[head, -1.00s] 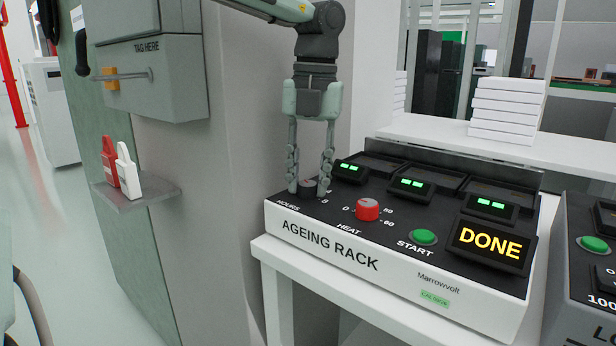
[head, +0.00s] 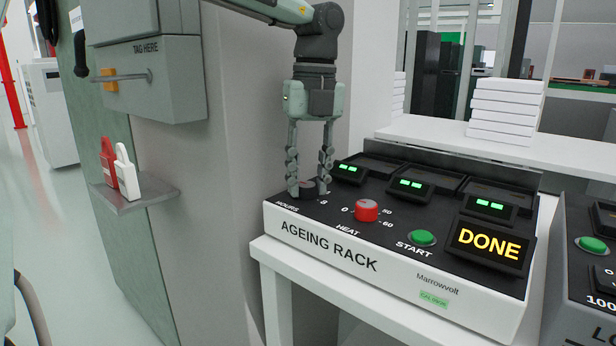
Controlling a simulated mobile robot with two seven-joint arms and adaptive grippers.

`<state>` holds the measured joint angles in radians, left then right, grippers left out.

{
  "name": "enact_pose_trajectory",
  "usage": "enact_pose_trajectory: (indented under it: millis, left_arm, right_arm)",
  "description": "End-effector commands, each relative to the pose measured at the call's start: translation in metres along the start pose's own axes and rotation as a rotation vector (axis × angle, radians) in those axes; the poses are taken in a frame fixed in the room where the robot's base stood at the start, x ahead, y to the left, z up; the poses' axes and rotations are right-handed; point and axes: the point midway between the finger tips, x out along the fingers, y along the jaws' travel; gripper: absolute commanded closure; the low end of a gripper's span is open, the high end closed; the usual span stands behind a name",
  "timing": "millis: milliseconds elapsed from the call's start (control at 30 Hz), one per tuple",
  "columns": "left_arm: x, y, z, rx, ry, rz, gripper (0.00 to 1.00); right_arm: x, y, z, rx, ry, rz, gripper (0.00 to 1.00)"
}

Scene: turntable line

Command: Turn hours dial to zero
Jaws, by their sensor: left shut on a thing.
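The hours dial (head: 308,188) is a dark round knob at the left end of the ageing rack (head: 385,262), beside the HOURS label and a figure 8. My left gripper (head: 309,188) points straight down and is shut on the hours dial, one finger on each side. The fingers hide part of the dial, so I cannot tell where its pointer stands. My right gripper is not in view.
The red heat dial (head: 367,210) sits just right of the hours dial. The green start button (head: 423,237) and a lit DONE display (head: 489,244) are further right. A grey pillar (head: 240,150) stands close on the left.

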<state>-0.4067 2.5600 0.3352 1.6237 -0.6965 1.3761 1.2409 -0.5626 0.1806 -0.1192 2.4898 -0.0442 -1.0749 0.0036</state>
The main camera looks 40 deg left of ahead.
Motion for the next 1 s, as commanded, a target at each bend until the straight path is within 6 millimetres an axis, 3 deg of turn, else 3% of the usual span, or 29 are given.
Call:
enact_pose_trajectory:
  millis: [300, 333, 467, 800, 1000]
  left_arm:
    - [0.001, 0.0, -0.001, -0.002, 0.003, 0.002, 0.99]
    - [0.001, 0.0, -0.001, -0.002, 0.003, 0.002, 0.67]
    - [0.001, 0.0, 0.0, -0.001, 0.002, 0.001, 0.51]
    - [-0.002, 0.0, 0.0, -0.001, 0.0, -0.001, 0.49]
    - [-0.03, -0.001, 0.001, -0.002, -0.002, -0.004, 0.49]
  right_arm:
    - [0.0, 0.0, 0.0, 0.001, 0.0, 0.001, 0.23]
    - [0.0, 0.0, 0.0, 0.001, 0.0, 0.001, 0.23]
    - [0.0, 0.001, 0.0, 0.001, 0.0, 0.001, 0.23]
    - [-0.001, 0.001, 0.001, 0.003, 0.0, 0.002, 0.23]
    - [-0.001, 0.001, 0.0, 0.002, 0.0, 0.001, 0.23]
